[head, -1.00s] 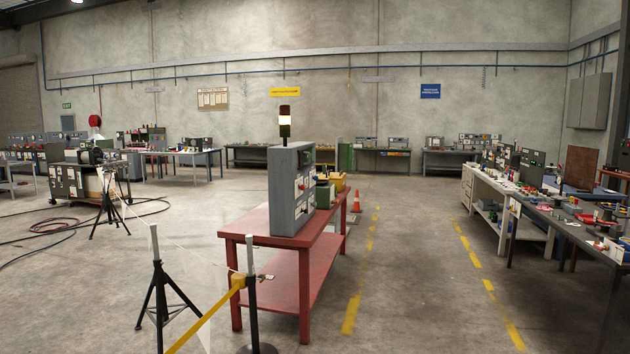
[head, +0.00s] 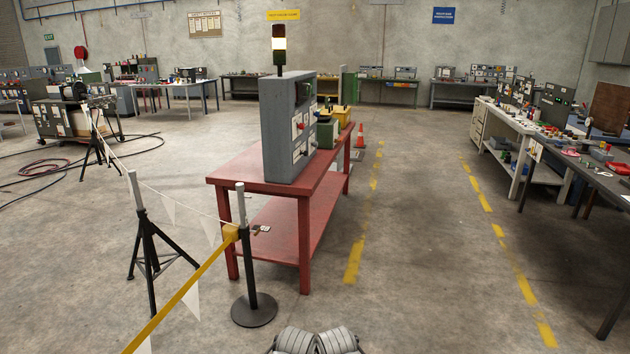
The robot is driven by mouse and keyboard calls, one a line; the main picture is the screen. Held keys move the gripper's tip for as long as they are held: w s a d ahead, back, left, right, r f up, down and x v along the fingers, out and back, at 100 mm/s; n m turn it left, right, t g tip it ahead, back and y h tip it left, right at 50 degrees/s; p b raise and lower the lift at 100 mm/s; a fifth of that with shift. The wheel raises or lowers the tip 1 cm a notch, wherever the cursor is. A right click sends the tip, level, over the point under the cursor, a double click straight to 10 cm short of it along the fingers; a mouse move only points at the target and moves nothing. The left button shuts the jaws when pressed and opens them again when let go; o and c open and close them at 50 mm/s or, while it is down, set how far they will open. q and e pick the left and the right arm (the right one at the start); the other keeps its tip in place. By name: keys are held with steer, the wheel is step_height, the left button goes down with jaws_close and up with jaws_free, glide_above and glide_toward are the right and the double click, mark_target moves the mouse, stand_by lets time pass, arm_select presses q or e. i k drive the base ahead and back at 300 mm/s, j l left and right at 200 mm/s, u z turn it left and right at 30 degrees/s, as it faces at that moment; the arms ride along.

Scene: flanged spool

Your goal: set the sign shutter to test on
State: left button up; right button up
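A grey panel cabinet (head: 286,127) stands upright on a red table (head: 236,178). Its front faces right and shows at a steep angle, with white labels, a red knob and other small controls. I cannot make out a sign shutter or its setting at this size. A signal lamp (head: 279,45) with a lit pale section stands on top of the cabinet. Neither gripper can be made out in the head view. Grey ribbed parts of my own body show at the bottom edge.
A black post (head: 247,265) with a yellow belt (head: 185,290) and a tripod stand (head: 150,250) with a pennant line stand before the table's left side. The floor lane (head: 430,240) between yellow dashes is clear. Cluttered benches (head: 590,165) line the right.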

mark_target(302, 87)
steer(key=i, duration=1.35)
steer(key=i+l+u, duration=0.1)
steer(key=i, duration=1.2)
steer(key=i+l, duration=0.1)
steer(key=i, duration=1.25)
